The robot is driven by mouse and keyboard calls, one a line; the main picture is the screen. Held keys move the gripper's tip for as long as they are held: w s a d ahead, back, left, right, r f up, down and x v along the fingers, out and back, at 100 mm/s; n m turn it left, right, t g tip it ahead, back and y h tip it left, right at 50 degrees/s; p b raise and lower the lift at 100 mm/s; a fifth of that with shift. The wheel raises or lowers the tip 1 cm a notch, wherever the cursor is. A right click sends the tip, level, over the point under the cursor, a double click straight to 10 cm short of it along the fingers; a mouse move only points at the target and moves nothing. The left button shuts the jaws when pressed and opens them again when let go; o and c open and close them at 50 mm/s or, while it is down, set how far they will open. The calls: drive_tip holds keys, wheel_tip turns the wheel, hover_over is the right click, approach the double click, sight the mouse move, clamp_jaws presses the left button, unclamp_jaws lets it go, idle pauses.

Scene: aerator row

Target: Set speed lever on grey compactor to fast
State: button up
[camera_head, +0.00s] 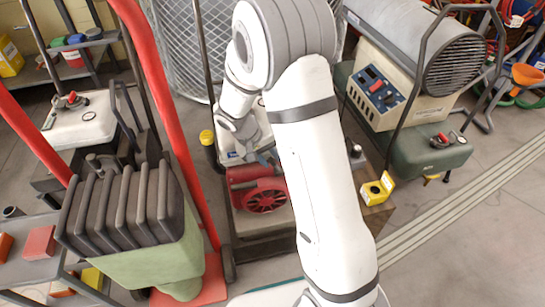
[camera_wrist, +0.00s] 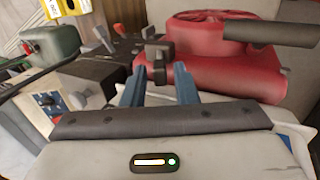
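The machine under my arm has a red engine (camera_head: 262,192) on a dark base; the engine also shows in the wrist view (camera_wrist: 220,65). I cannot tell for sure that this machine is the grey compactor. In the wrist view my gripper (camera_wrist: 157,72) is open, its two blue fingers apart. A small dark lever-like part (camera_wrist: 157,52) stands just past the fingertips, in line with the gap; I see no contact. A grey lever (camera_wrist: 102,37) on a black block stands left of it. No speed marks are readable. In the head view my arm hides much of the machine.
A heater (camera_head: 410,60) stands on a green tank (camera_head: 425,150) at the right. A red hand truck (camera_head: 165,110) and a ribbed green-based machine (camera_head: 130,215) stand at the left. Floor is clear at lower right.

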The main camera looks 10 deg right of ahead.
clamp_jaws()
